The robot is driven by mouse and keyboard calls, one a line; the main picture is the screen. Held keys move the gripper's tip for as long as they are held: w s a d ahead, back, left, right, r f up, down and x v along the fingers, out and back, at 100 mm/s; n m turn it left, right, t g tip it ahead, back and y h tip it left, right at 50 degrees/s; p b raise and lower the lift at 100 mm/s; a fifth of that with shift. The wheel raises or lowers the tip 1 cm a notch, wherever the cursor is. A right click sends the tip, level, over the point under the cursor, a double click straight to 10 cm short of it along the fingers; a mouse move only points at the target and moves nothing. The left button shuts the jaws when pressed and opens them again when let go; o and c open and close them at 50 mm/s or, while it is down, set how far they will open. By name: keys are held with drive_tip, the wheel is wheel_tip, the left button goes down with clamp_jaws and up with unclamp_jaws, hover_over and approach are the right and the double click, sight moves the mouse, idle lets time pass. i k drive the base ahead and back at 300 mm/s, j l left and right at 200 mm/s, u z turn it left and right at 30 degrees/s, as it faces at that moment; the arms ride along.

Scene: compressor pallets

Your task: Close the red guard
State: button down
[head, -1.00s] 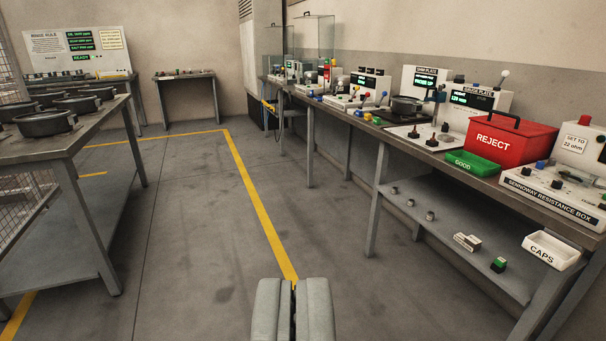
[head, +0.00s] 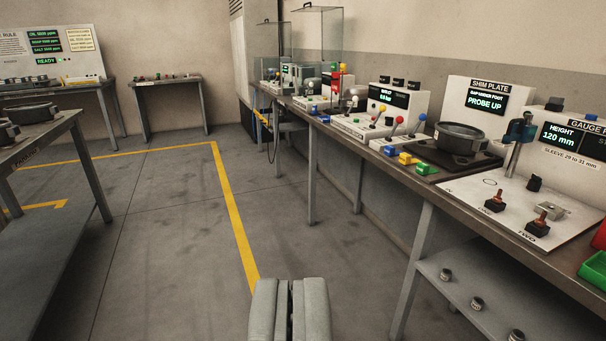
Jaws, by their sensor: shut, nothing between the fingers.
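No guard that is plainly red can be made out from here. Two clear panels with dark top handles stand raised over the far end of the right bench, a larger clear panel (head: 318,38) and a smaller clear panel (head: 267,48). A small red part (head: 336,79) shows below the larger one, too small to tell what it is. My gripper (head: 291,284) is shut and empty at the bottom middle, over the floor and well short of the panels.
The long bench (head: 420,178) runs along the right wall, with a shim plate station (head: 478,100) and gauge (head: 571,138) close by. A table (head: 60,130) stands at left. The floor between, with a yellow line (head: 232,210), is clear.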

sight(336, 82)
drive_tip(key=i, duration=2.4)
drive_tip(key=i+j+z, duration=0.1)
drive_tip(key=i, duration=1.1)
drive_tip(key=i+z, duration=0.4)
drive_tip(key=k+j, duration=0.05)
drive_tip(key=k, duration=0.05)
